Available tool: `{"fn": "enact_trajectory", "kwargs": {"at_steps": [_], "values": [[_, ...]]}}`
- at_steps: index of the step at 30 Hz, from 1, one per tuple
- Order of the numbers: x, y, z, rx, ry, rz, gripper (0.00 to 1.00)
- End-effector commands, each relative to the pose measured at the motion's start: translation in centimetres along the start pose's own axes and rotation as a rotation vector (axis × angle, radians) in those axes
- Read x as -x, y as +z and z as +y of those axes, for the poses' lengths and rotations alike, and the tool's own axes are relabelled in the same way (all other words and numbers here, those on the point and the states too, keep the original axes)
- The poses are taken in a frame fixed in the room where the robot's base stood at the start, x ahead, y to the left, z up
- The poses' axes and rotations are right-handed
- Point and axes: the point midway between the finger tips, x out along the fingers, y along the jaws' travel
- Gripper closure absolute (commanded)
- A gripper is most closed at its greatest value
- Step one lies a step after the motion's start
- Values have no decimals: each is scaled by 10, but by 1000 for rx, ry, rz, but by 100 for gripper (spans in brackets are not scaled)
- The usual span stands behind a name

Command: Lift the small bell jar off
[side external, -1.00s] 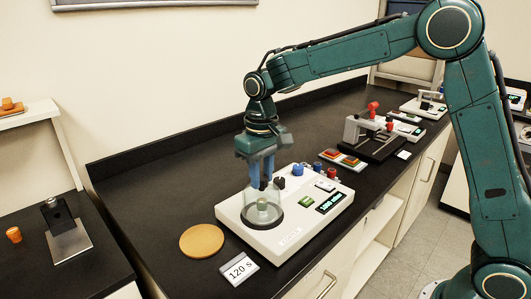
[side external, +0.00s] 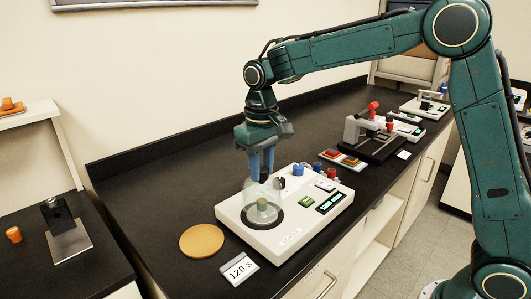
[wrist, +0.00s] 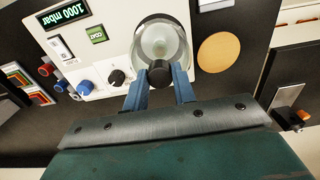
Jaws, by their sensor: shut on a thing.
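The small clear bell jar (side external: 252,189) hangs under my gripper (side external: 261,175), above the round dark seat of the white instrument (side external: 285,238). My blue fingers are shut on the jar's dark knob, which shows between them in the wrist view (wrist: 160,72). The jar is faint, so the exact gap under its rim is hard to tell. A small greenish piece (side external: 262,203) stands on the round stage below the jar. The instrument's display (wrist: 69,13) reads 1000 mbar in the wrist view.
A round tan pad (side external: 201,241) lies on the black bench left of the instrument, with a "120 s" card (side external: 239,269) in front. Knobs (side external: 298,169) stand at the instrument's back. A grey device with red parts (side external: 368,133) stands farther right.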

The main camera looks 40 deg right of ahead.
Motion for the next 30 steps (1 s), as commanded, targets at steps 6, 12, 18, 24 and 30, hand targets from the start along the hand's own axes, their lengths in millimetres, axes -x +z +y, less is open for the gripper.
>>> {"fn": "enact_trajectory", "kwargs": {"at_steps": [6, 12, 18, 24, 30], "values": [[6, -1, 0, 0, 0, 3, 100], [20, -1, 0, 0, -1, 3, 100], [34, -1, 0, 0, -1, 3, 100], [47, 0, 0, 0, -1, 3, 100], [50, 0, 0, 0, 0, 1, 100]]}}
